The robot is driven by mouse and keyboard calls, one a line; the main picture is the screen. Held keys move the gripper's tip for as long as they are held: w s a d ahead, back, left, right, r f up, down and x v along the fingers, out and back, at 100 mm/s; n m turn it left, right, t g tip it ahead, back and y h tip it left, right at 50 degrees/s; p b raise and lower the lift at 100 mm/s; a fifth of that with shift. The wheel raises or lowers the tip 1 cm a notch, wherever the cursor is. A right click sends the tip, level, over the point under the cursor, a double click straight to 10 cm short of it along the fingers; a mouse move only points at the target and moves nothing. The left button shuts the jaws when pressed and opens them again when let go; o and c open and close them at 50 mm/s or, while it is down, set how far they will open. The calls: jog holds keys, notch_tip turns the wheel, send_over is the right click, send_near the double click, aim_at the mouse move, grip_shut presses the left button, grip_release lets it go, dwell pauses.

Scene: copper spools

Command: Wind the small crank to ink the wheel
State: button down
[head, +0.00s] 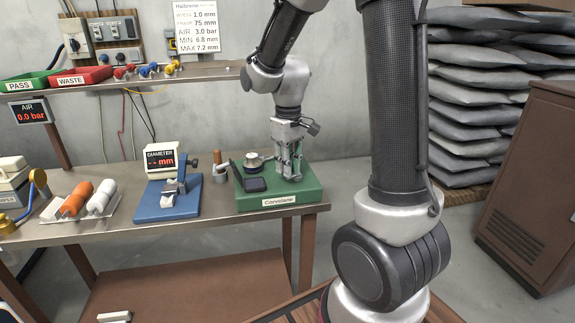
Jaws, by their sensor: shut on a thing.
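A green base (278,203) with a small white name label stands at the right end of the workbench. On it are a round metal part (254,160), which may be the wheel, and a small black block (255,184). My gripper (291,177) points down over the right side of the base, fingers low and close together. It is shut on what I take to be the small crank, which the fingers hide. I cannot make out the crank's angle or any ink.
Left of the base are a small cup (221,174) with a wooden handle, a blue diameter gauge (167,205), and a tray with orange and white spools (75,198). A shelf (150,79) with green and red bins runs above. A brown cabinet (530,185) stands at right.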

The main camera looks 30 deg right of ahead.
jog(key=c, duration=1.3)
grip_release()
notch_tip(320, 180, up, 12)
jog(key=shift+r, duration=0.1)
jog(key=s+m+t, duration=0.1)
jog(key=s, duration=0.5)
jog(key=s+d+m+t, duration=0.1)
jog(key=s+t, duration=0.1)
jog(key=s, duration=0.4)
jog(key=s+d+m+t, duration=0.1)
jog(key=s, duration=0.5)
jog(key=shift+s+d+r, duration=0.2)
jog(key=shift+s+r, duration=0.2)
